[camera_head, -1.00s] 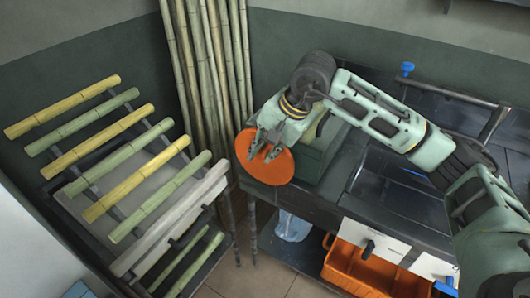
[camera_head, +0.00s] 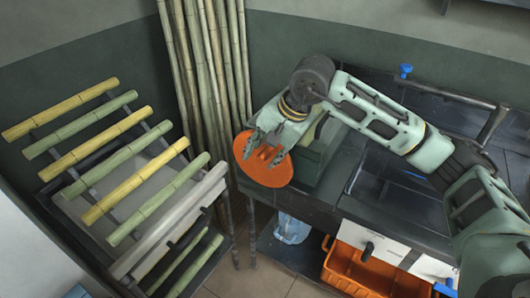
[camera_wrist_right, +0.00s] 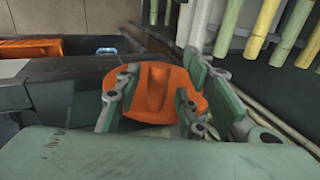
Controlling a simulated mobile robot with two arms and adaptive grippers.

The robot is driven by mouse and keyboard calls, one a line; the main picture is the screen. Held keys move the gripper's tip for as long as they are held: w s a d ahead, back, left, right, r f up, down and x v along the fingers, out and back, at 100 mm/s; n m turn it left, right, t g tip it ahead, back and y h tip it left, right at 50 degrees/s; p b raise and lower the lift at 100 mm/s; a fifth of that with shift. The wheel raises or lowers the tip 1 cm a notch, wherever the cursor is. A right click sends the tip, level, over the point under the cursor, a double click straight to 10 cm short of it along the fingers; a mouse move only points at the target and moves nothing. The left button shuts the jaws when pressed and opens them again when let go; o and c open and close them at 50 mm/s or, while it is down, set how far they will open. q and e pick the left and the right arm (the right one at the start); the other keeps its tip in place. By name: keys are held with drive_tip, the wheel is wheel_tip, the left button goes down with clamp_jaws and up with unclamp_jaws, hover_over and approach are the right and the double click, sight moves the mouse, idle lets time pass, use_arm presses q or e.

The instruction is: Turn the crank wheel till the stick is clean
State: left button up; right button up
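The orange crank wheel (camera_head: 277,177) is on the left end of the dark counter, on a green press body (camera_head: 312,160). My right gripper (camera_head: 264,150) is at the wheel's face, in front of its upper part. In the right wrist view, the wheel (camera_wrist_right: 143,108) has a raised orange ridge between my fingers (camera_wrist_right: 157,98). The fingers are apart, with gaps visible on both sides of the ridge. Contact with the wheel cannot be told. I cannot make out a stick in the press. My left gripper is not in view.
A rack at left holds several yellow and green canes (camera_head: 135,183). Tall canes (camera_head: 205,60) lean in the corner behind the wheel. An orange crate (camera_head: 350,270) and a clear bluish container (camera_head: 291,228) are below the counter. A sink (camera_head: 400,185) lies right of the press.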

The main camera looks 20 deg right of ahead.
drive_tip(key=v, duration=1.2)
drive_tip(key=shift+c, duration=0.3)
